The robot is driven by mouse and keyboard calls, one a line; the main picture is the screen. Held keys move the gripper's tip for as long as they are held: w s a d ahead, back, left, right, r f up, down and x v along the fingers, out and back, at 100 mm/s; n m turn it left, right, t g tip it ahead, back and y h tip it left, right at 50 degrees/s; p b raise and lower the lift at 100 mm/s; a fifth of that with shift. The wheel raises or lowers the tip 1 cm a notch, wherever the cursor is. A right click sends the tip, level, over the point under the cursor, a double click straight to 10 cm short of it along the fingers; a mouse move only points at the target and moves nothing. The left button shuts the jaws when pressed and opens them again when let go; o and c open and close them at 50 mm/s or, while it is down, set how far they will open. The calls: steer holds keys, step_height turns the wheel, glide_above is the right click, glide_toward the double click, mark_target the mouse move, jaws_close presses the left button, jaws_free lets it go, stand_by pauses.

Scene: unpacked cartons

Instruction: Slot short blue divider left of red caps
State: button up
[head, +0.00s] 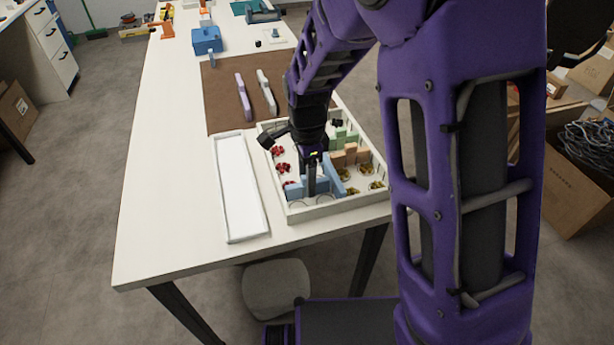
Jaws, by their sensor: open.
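A cream open box (335,209) stands near the table's front right corner. Red caps (283,168) lie along its left side. Blue divider pieces (327,182) stand in the front middle part, to the right of the red caps; another blue part (293,191) shows close to the red caps at the front left. My gripper (312,182) points down into the box among the blue pieces. Its fingers are open, and part of the blue is hidden behind them. I cannot tell which blue piece is the short one, or whether a finger touches one.
Green dividers (345,136), orange dividers (350,156) and yellowish caps (376,185) are also in the box. A long white tray (222,191) lies to its left. A brown mat (222,88) holds a lilac piece (243,97) and a pale piece (266,93). The table's left side is clear.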

steer(key=shift+r, duration=0.1)
step_height(320, 180, up, 17)
steer(key=p, duration=0.3)
steer(key=shift+r+p, duration=0.15)
steer(key=shift+p, duration=0.15)
